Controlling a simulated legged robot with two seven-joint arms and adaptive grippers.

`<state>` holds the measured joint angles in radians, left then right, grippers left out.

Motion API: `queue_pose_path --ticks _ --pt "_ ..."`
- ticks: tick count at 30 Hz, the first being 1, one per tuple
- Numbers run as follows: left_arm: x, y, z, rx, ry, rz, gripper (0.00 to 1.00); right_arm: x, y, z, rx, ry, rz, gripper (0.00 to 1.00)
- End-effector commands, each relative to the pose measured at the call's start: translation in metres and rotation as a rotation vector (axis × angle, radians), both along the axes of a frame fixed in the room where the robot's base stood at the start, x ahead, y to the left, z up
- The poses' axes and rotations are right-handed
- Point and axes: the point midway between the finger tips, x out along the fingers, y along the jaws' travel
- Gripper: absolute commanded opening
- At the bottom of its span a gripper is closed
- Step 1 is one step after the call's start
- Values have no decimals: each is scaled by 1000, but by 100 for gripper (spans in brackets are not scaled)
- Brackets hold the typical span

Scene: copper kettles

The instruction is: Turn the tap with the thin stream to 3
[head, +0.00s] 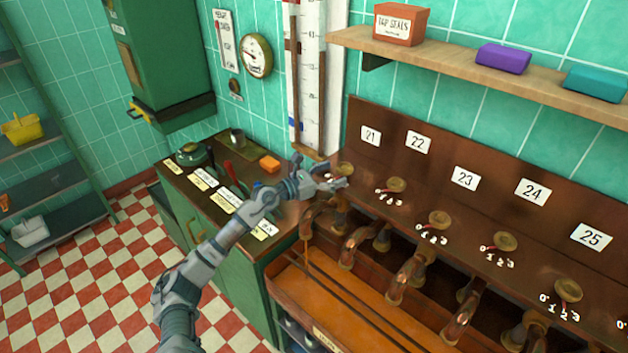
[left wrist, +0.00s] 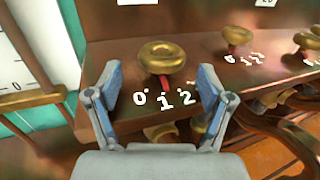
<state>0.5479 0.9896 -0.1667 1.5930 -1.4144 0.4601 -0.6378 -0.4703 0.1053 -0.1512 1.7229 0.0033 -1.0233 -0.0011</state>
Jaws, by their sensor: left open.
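The tap under card 21 has a round brass knob (head: 345,169) with a red pointer, also seen in the left wrist view (left wrist: 162,55). Its pointer (left wrist: 165,83) points down toward the 1; the 0, 1 and 2 are readable, and the 3 is hidden by a finger. A thin amber stream (head: 307,246) falls below the spout at this end of the copper trough (head: 335,300). My left gripper (head: 336,184) is open, its fingers (left wrist: 163,95) on either side of the dial in the picture, with the knob just beyond them. My right gripper is not in view.
Further taps (head: 438,220) stand along the wooden panel to the right, under cards 22 to 25. A shelf (head: 480,65) above holds an orange box (head: 401,24) and purple and teal blocks. A green cabinet (head: 215,222) with tools and labels stands left of the trough.

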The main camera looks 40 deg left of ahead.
Motion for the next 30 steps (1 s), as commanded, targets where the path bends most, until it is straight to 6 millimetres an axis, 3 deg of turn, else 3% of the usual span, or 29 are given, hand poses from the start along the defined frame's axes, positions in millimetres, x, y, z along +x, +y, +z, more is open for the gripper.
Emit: queue_pose_path --ticks 6,15,30 --pt "-39 19 -4 1 7 2 80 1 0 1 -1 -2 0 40" --pt "-74 34 -4 -2 5 0 80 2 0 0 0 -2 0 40" --pt "-82 39 -3 -1 3 1 80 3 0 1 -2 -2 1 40"
